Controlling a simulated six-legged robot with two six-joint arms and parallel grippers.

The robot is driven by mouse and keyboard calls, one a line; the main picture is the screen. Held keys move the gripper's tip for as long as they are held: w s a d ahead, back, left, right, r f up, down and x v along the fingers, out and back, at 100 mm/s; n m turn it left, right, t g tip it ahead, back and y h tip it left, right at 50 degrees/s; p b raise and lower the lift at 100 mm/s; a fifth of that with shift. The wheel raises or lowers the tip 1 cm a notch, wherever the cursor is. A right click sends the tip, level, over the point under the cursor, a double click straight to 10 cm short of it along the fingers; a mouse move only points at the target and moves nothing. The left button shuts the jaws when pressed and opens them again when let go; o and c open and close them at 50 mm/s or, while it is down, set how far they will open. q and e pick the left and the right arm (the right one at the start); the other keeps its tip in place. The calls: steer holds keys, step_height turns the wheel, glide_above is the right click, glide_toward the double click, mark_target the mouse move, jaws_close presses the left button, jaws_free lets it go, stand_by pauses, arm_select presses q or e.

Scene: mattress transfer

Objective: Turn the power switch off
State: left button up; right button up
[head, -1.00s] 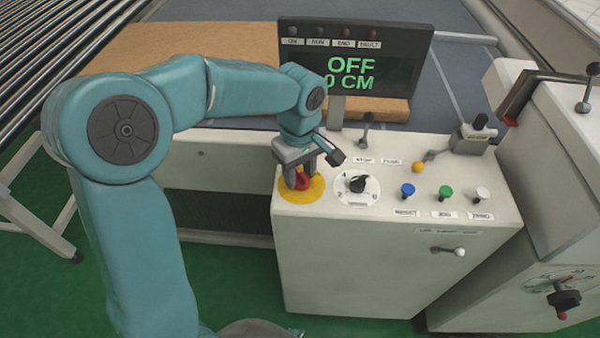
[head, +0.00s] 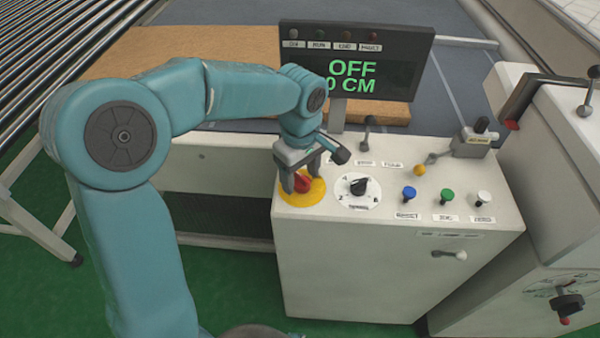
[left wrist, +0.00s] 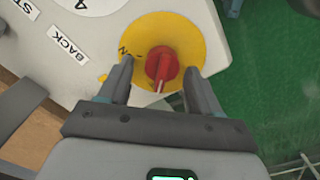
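The power switch is a red knob (head: 302,184) on a round yellow plate (head: 318,192) at the left of the white control box. In the left wrist view the red knob (left wrist: 162,64) has a white pointer line toward the picture's bottom, and "ON" is printed on the yellow plate (left wrist: 180,24). My left gripper (head: 300,182) is over the plate, fingers pointing down. In the left wrist view its open fingers (left wrist: 160,80) stand on either side of the knob with a gap at each. The display (head: 352,75) reads OFF and 0 CM. My right gripper is not in view.
The control box (head: 360,260) also carries a numbered dial (head: 358,189), blue (head: 409,192), green (head: 446,193) and white (head: 483,196) buttons, and a small lever (head: 367,130) behind. A taller white cabinet (head: 560,170) stands at the right.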

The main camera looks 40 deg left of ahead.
mark_target(300, 175)
arm_select(q)
step_height(300, 175, up, 16)
steer(key=p, duration=0.2)
stand_by(0.4)
steer(key=shift+s, duration=0.15)
stand_by(0.4)
